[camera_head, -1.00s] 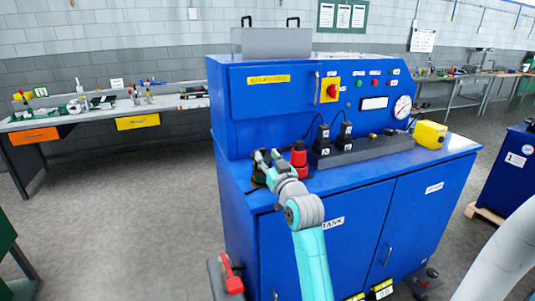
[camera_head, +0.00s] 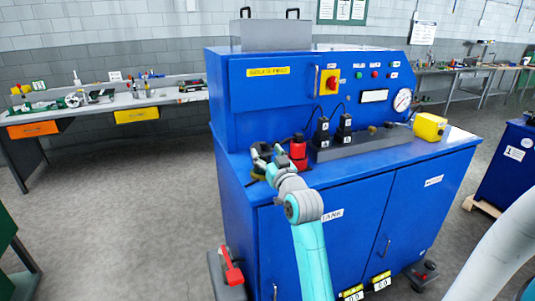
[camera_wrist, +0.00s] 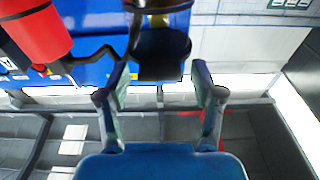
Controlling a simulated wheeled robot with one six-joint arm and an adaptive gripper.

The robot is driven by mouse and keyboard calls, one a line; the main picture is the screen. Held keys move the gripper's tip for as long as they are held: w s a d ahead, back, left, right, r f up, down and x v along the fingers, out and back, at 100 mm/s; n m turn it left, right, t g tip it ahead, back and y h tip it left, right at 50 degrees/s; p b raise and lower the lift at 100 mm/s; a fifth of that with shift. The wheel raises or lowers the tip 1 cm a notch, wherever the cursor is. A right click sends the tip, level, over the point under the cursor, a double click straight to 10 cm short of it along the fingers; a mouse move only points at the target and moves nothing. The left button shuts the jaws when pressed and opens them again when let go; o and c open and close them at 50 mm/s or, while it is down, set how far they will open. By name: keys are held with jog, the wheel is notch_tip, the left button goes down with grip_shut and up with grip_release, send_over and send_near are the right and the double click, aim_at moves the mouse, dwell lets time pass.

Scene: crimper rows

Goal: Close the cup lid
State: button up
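A small dark piece with a yellowish part (camera_head: 257,178) sits at the left front corner of the blue cabinet's ledge, mostly hidden by my gripper; I take it for the cup. My gripper (camera_head: 264,153) is above and beside it. In the wrist view a black flap-like piece (camera_wrist: 160,55), possibly the lid, hangs just beyond and between the fingertips. The two fingers of my gripper (camera_wrist: 160,85) are spread apart. I see no grip on the piece, and I cannot tell whether a finger touches it.
A red bottle-like fitting (camera_head: 298,152) stands close to the right of my gripper and also shows in the wrist view (camera_wrist: 35,35). Black plugs with cables (camera_head: 322,138) and a yellow box (camera_head: 430,127) are farther right on the blue cabinet (camera_head: 345,215). Open floor lies left.

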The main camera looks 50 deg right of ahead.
jog(key=v, duration=1.2)
jog(key=shift+f, duration=0.1)
dwell(0.4)
